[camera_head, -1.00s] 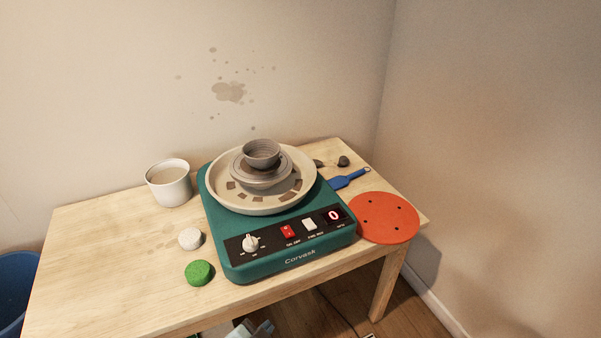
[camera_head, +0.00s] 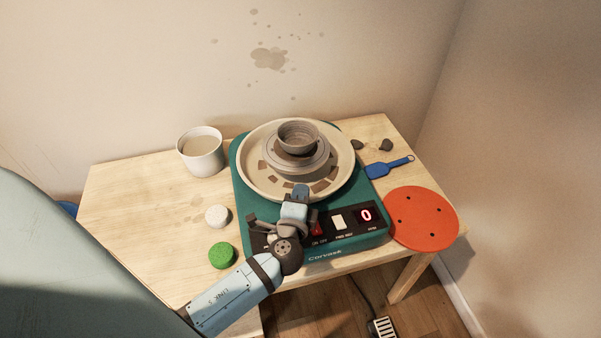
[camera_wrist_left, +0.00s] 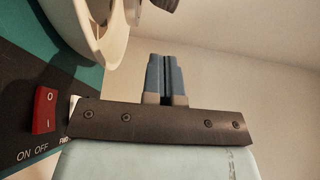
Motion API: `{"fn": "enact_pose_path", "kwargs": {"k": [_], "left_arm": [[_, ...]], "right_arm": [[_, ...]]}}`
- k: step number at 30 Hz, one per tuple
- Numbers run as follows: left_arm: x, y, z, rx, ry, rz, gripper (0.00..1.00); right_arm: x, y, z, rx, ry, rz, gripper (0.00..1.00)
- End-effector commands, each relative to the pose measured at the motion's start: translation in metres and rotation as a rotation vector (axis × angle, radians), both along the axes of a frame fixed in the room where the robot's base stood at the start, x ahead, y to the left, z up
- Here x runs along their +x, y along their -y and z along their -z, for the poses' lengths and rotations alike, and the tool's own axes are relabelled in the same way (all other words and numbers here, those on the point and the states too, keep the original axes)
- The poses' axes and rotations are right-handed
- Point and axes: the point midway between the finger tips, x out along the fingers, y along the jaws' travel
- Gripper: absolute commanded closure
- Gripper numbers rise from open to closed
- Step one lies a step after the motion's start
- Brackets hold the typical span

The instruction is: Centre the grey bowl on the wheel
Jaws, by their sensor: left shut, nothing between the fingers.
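The grey bowl (camera_head: 298,137) sits upright on the round wheel head (camera_head: 270,158), inside the cream splash pan (camera_head: 250,174) of the green pottery wheel (camera_head: 245,215). It looks set toward the back of the wheel head, with more of the disc showing in front. My left gripper (camera_head: 301,190) is over the front edge of the pan, apart from the bowl. In the left wrist view its blue fingers (camera_wrist_left: 164,78) are shut together and empty, beside the pan (camera_wrist_left: 85,25). My arm hides the control knob and part of the panel. My right gripper is not in view.
A cup of cloudy water (camera_head: 202,155), a white sponge-like disc (camera_head: 217,216) and a green disc (camera_head: 222,256) stand left of the wheel. A blue tool (camera_head: 385,169), dark lumps (camera_head: 386,145) and an orange bat (camera_head: 423,218) lie right. The red switch (camera_wrist_left: 45,110) is near my gripper.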

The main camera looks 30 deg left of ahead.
Motion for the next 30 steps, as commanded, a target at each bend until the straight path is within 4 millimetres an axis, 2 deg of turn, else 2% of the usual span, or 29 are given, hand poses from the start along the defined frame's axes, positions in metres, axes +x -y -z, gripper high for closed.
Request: {"fn": "enact_pose_path", "kwargs": {"k": [12, 15, 21, 30], "left_arm": [[0.081, -0.035, -0.003, -0.001, 0.001, 0.0, 1.0], [0.084, -0.051, -0.003, 0.003, -0.001, 0.0, 1.0], [0.09, -0.068, -0.001, 0.001, -0.001, 0.0, 1.0], [0.091, -0.07, 0.0, -0.002, 0.0, 0.001, 1.0]], "right_arm": [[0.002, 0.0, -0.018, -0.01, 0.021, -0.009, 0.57], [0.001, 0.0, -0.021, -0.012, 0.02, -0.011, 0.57], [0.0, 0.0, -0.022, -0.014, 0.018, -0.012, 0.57], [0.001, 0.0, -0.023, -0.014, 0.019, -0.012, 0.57]]}}
